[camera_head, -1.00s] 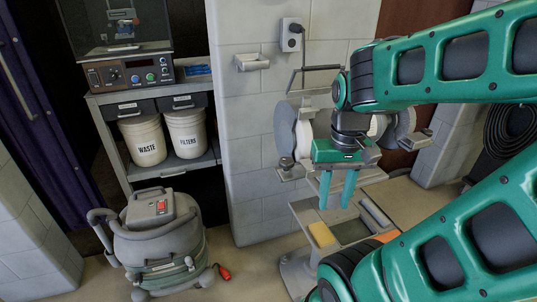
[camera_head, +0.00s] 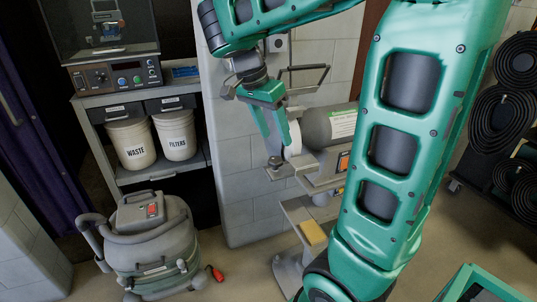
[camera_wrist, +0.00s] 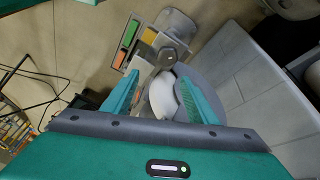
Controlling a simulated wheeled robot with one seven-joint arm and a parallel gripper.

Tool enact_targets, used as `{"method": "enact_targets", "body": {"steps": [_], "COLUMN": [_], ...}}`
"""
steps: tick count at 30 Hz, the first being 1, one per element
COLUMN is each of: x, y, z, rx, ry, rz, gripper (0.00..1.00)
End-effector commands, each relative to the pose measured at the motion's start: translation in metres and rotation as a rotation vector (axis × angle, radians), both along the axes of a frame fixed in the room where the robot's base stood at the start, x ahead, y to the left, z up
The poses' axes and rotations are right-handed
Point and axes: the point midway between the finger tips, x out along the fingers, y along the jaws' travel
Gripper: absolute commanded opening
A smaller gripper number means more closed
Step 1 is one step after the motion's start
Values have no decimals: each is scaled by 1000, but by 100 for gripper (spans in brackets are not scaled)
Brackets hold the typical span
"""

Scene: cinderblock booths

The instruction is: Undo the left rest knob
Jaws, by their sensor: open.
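The bench grinder (camera_head: 317,128) stands on a pedestal, partly hidden by my arm in the head view. Its left rest (camera_head: 283,173) is a small grey plate below the pale left wheel (camera_head: 294,140). The left rest knob (camera_head: 275,162) is a small dark round knob on that plate. My gripper (camera_head: 278,141) is open, pointing down, and its fingertips appear a little above the knob. In the wrist view, my open gripper (camera_wrist: 159,79) shows pale and grey wheel surfaces between and beyond its fingers.
A grey shop vacuum (camera_head: 158,248) stands on the floor at left. A shelf (camera_head: 130,176) holds a waste bucket (camera_head: 131,143) and a filters bucket (camera_head: 176,134). The block wall (camera_head: 238,190) is close behind the grinder. Hose coils (camera_head: 497,118) hang at right.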

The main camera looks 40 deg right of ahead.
Motion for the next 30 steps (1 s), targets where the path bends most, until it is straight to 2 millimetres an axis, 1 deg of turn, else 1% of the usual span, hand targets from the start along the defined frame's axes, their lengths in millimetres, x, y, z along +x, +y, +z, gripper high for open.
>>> {"method": "enact_targets", "body": {"steps": [1, 3, 6, 10, 14, 17, 20, 30], "x": [10, 18, 26, 30, 31, 28, 25, 13], "y": [5, 12, 23, 33, 34, 30, 26, 9], "z": [5, 12, 18, 22, 20, 12, 2, -51], "rx": [-18, -43, -69, -89, -94, -96, -96, -94], "ry": [-12, -35, -65, -89, -96, -95, -94, -93], "rz": [-120, -294, -490, -637, -678, -679, -678, -675], "gripper": [53, 53, 53, 53, 53, 53, 53, 53]}}
